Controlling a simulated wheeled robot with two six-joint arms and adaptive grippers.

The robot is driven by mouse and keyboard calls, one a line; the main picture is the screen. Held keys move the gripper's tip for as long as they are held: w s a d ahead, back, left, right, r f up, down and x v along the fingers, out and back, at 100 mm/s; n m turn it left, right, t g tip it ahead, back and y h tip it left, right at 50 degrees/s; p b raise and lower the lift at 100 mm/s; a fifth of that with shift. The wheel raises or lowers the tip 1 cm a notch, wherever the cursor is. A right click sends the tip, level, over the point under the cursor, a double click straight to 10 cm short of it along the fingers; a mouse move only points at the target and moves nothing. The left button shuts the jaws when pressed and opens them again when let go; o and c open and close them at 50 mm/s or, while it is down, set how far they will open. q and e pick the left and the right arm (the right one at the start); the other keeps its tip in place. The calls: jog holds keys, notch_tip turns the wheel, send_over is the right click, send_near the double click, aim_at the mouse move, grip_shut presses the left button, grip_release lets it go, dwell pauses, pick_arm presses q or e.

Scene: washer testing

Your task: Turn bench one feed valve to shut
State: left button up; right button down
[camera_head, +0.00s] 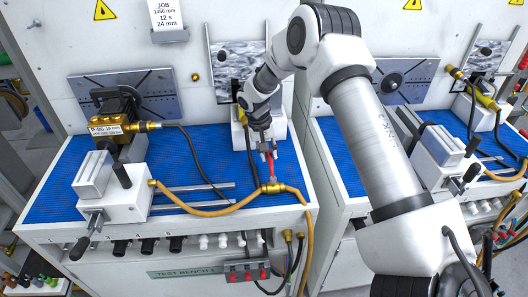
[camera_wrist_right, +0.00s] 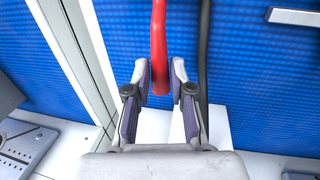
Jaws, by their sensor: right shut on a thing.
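The feed valve of bench one is a brass body (camera_head: 271,188) at the front right edge of the blue-topped bench, with a red lever (camera_head: 272,168) rising from it. My right gripper (camera_head: 267,150) comes down from above and is shut on the upper end of the lever. In the right wrist view the red lever (camera_wrist_right: 159,45) lies between the two fingertips of my right gripper (camera_wrist_right: 160,75). The brass body is not seen in the wrist view. My left gripper is not in view.
A yellow hose (camera_head: 210,211) runs from the valve along the bench front, and another drops down the bench side. A black cable (camera_head: 250,155) passes close left of the gripper. A pump (camera_head: 116,115) and a vise (camera_head: 112,197) stand at left. A second bench (camera_head: 350,150) stands at right.

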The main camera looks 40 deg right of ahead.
jog(key=shift+s+f, duration=0.25)
jog(key=shift+s, duration=0.05)
jog(key=c, duration=1)
grip_release()
jog(key=shift+d+r, duration=0.1)
jog(key=shift+w+r, duration=0.1)
jog(key=shift+r, duration=0.1)
notch_tip(320, 180, up, 11)
jog(key=w+a, duration=0.1)
jog(key=a, duration=0.1)
jog(key=shift+w+r, duration=0.15)
